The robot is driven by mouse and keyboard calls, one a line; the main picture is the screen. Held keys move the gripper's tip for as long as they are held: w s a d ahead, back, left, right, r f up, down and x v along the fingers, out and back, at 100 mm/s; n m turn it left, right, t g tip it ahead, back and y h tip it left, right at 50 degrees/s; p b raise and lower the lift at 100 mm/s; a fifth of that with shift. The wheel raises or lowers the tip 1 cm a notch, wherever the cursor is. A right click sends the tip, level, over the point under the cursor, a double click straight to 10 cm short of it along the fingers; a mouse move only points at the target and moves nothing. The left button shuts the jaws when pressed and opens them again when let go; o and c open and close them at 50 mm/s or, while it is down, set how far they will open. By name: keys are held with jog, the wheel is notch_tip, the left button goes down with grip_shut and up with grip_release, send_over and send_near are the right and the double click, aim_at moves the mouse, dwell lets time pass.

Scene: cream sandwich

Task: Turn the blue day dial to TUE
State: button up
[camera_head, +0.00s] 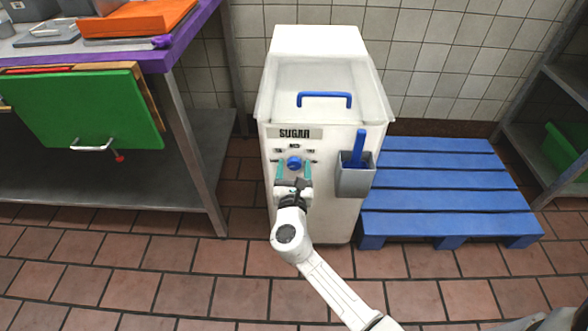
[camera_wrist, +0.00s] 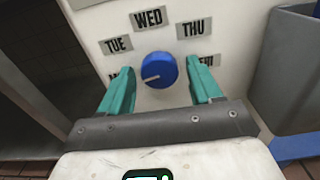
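The blue day dial (camera_head: 294,162) is on the front of the white SUGAR bin. In the wrist view the dial (camera_wrist: 160,68) has a white mark pointing left and slightly down, towards a mostly hidden label beginning with M. The TUE label (camera_wrist: 117,45) is at its upper left, WED above, THU at upper right; a label at right is partly hidden by a finger. My gripper (camera_wrist: 160,65) is open, with one teal finger on each side of the dial and visible gaps between. In the head view my gripper (camera_head: 294,168) reaches the panel from below.
The white bin (camera_head: 345,210) has a blue lid handle (camera_head: 324,94). A grey holder (camera_head: 355,182) with a blue scoop (camera_head: 357,150) sticks out right of the dial. A blue pallet (camera_head: 445,202) lies to the right; a metal table with a purple edge (camera_head: 180,42) stands left.

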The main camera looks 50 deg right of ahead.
jog(key=c, duration=0.9)
jog(key=shift+c, duration=0.2)
jog(key=shift+b, duration=0.3)
jog(key=m+b, duration=0.2)
jog(key=m, duration=0.1)
jog(key=shift+f, duration=0.15)
jog(key=m+b, duration=0.2)
jog(key=shift+m, duration=0.3)
jog(key=m+b, duration=0.3)
jog(key=m, duration=0.1)
jog(key=shift+r, duration=0.2)
jog(key=o, duration=1.1)
jog(key=shift+c, duration=0.2)
